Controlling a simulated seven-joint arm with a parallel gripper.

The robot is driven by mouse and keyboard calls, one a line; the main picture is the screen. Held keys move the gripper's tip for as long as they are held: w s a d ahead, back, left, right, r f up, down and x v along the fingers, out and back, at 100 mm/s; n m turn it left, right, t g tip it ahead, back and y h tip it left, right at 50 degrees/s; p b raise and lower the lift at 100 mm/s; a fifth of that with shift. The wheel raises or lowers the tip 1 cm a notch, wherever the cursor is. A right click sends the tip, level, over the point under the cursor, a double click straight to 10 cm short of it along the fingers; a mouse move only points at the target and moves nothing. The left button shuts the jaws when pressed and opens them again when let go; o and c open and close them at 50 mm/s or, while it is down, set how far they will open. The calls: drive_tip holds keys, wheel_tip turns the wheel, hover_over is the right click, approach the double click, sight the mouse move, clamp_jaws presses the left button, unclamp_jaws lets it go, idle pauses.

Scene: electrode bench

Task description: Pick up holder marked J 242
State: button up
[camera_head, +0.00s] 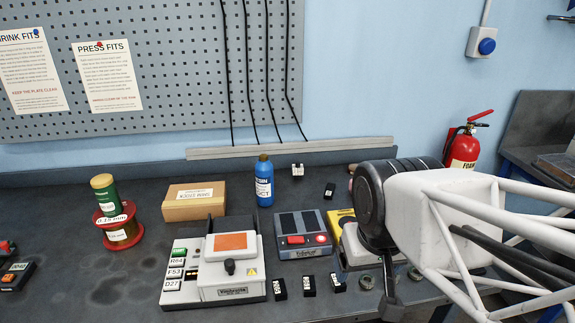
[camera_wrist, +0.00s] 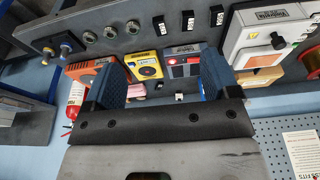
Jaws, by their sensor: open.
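Several small black holders with white labels are on the bench. Three stand in a row near the front edge: a left one (camera_head: 279,289), a middle one (camera_head: 309,286) and a right one (camera_head: 338,283). Another black holder (camera_head: 329,190) lies farther back. Their markings are too small to read surely, so I cannot tell which is J 242. In the wrist view the front row shows at the top, including one holder (camera_wrist: 188,20). My gripper (camera_wrist: 165,62) is open and empty, its blue fingers wide apart above the bench, clear of the holders.
A white press machine (camera_head: 232,265) with labelled buttons stands left of a grey box with a red button (camera_head: 303,238). A yellow device (camera_head: 338,220) is partly behind my arm. A blue bottle (camera_head: 264,182), cardboard box (camera_head: 194,202) and red spool (camera_head: 119,232) stand behind.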

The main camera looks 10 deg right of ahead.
drive_tip(key=shift+w, duration=0.1)
drive_tip(key=m+t, duration=0.8)
drive_tip(key=m, duration=1.8)
hover_over(298, 165)
drive_tip(key=s+a, duration=0.2)
drive_tip(key=s, duration=0.7)
drive_tip(key=s+a, duration=0.2)
drive_tip(key=s, duration=0.6)
wheel_tip(298, 165, down, 6)
drive_tip(key=w+f+m+h, duration=0.1)
drive_tip(key=w+f+m, duration=0.2)
drive_tip(key=w+m, duration=0.1)
drive_tip(key=w+d+f+m+t+h, duration=0.1)
drive_tip(key=w+f+m, duration=0.3)
drive_tip(key=w+d+f+m+t, duration=0.1)
drive_tip(key=w+f+m, duration=0.2)
drive_tip(key=w, duration=0.1)
drive_tip(key=shift+d+f+m+h, duration=0.2)
drive_tip(key=shift+d+m+h, duration=0.05)
drive_tip(key=shift+m+h, duration=0.15)
drive_tip(key=shift+w+d+f+m+t, duration=0.1)
drive_tip(key=shift+w+f+m+t, duration=0.2)
drive_tip(key=shift+f+m, duration=0.2)
drive_tip(key=shift+x, duration=1.25)
